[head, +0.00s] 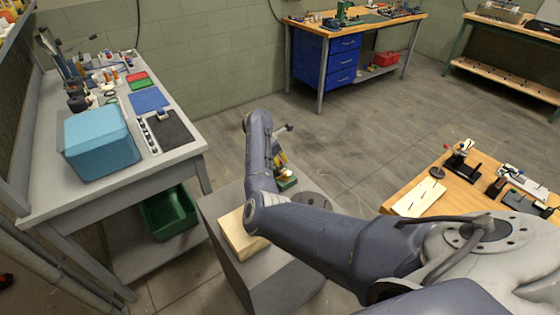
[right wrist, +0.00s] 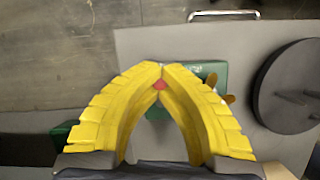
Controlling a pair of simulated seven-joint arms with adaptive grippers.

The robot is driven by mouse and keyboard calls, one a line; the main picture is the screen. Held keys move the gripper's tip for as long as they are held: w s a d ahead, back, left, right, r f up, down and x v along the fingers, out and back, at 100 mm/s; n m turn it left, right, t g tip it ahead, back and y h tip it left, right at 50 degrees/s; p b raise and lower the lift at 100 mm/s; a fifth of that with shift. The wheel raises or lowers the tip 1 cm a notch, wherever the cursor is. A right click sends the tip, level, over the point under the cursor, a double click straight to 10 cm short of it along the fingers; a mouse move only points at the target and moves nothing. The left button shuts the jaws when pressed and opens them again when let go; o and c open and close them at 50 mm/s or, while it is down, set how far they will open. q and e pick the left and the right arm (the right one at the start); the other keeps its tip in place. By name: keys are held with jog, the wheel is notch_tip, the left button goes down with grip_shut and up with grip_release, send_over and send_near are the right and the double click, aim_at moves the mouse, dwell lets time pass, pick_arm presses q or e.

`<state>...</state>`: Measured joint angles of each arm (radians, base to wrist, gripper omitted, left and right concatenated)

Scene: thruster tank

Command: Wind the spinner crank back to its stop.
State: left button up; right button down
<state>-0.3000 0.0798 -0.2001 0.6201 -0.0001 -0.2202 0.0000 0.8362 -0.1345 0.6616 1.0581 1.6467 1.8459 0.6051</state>
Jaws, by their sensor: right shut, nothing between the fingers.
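A small green device (head: 288,183), which I take to be the spinner, sits on a grey pedestal, largely hidden behind my right arm. In the right wrist view its green body (right wrist: 212,75) shows behind and beside my fingers. A small red part (right wrist: 160,85) shows in the gap just below the fingertips; I cannot tell if they touch it. Small tan or orange parts (right wrist: 212,80) show right of the fingers. The crank itself is not clearly made out. My right gripper (right wrist: 160,68) has its yellow fingertips together, empty, over the green body. My left gripper is not in view.
The grey pedestal (head: 222,212) also bears a dark round disc (head: 314,199), right of the green device, and a pale wooden block (head: 238,236). A bench with a blue box (head: 100,143) stands left. A wooden table (head: 420,198) with small devices stands right.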

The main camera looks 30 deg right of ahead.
jog(key=c, duration=1.4)
grip_release()
jog(key=shift+a, duration=0.1)
jog(key=shift+v, duration=4.1)
jog(key=shift+w, duration=0.15)
